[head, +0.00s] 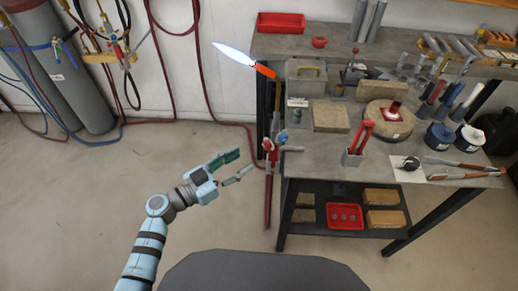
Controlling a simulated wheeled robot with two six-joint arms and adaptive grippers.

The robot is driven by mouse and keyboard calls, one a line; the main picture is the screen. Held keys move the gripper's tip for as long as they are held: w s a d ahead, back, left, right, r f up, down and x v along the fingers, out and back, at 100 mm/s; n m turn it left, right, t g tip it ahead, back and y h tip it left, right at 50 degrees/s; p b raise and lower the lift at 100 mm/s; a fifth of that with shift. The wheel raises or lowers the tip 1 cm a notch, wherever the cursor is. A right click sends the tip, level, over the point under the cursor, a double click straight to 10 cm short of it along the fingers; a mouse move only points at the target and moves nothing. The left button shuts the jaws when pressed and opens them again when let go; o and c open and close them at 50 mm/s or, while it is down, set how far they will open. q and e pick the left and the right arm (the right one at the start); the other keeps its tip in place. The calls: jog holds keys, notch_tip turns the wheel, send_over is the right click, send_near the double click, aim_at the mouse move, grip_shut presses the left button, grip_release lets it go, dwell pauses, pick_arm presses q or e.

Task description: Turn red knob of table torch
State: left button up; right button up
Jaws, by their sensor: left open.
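The table torch (263,70) is mounted at the left edge of the workbench. A long pale blue flame (232,55) points up and left from its orange tip. Lower on the torch, a small red knob (267,145) sits close to blue parts and hose fittings; its exact shape is too small to tell. My left gripper (244,163) is open and empty, just left of the knob. Its fingers point right toward the fittings, with a small gap in the picture. My right gripper is not in view.
The workbench (310,165) holds blocks, a red-handled tool in a small holder (352,157), blue pots and several tools. Its lower shelf has a red tray (345,216). Gas cylinders (80,95) and hoses stand left. Floor around my left arm is clear.

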aim_at(264, 147)
pick_arm(q)
jog(key=b+x, duration=0.1)
jog(key=x, duration=0.6)
jog(key=shift+w+d, duration=0.2)
jog(key=shift+d, duration=0.15)
jog(key=shift+c, duration=0.3)
grip_shut()
